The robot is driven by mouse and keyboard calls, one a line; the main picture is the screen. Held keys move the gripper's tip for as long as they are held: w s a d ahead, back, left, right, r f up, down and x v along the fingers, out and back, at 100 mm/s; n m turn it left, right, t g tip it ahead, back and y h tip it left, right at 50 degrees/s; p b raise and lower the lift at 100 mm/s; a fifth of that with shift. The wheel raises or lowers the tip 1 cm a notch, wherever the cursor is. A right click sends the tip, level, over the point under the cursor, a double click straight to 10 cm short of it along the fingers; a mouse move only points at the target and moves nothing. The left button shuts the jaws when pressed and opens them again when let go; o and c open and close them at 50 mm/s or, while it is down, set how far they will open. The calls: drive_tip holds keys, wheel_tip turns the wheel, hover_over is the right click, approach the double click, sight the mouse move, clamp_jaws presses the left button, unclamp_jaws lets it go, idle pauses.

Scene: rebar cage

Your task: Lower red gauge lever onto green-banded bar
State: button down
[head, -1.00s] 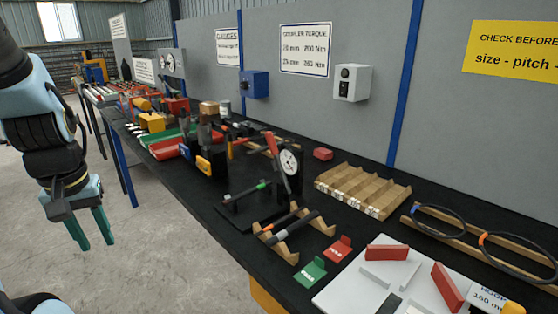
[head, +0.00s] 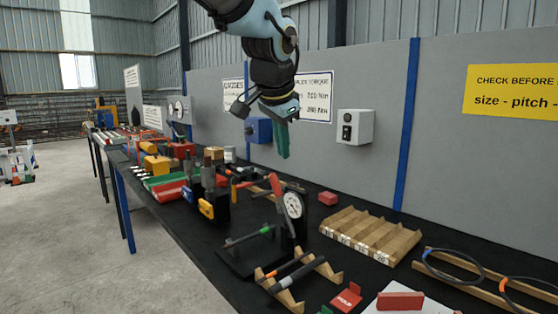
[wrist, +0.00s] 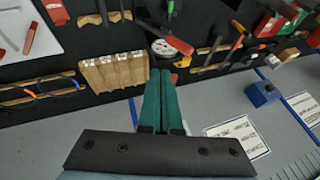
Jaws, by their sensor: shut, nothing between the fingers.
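The red gauge lever (head: 276,190) stands raised and tilted beside a gauge with a round white dial (head: 293,205). The green-banded bar (head: 245,238) lies below and left of the dial, over a black base; its green band (head: 266,229) is near its right end. The lever's lower end is partly hidden by the gauge. My gripper (head: 283,154) points down above the lever in the head view, apart from it, with its green fingers together and empty. In the wrist view, the shut fingers (wrist: 160,75) reach toward the gauge area, where a round dial (wrist: 172,46) shows.
Wooden racks with dark bars (head: 298,276) stand in front of the gauge. A wooden sorting tray (head: 370,235) and small red block (head: 328,198) lie to the right. Upright tools (head: 208,180) crowd the left. A grey panel with a white box (head: 355,126) rises behind.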

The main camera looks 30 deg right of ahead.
drive_tip(key=p, duration=0.2)
approach(279, 187)
wheel_tip(279, 187, down, 3)
drive_tip(key=s+d, duration=0.2)
drive_tip(key=shift+w+f+p, duration=0.25)
drive_tip(key=shift+w+f, duration=0.1)
drive_tip(key=shift+w, duration=0.3)
drive_tip(key=shift+w+f+p, duration=0.2)
drive_tip(key=shift+w+f, duration=0.2)
drive_tip(key=shift+w, duration=0.25)
drive_tip(key=shift+w+f+p, duration=0.25)
drive_tip(key=shift+w+f, duration=0.1)
drive_tip(key=shift+w, duration=0.3)
drive_tip(key=shift+w, duration=0.15)
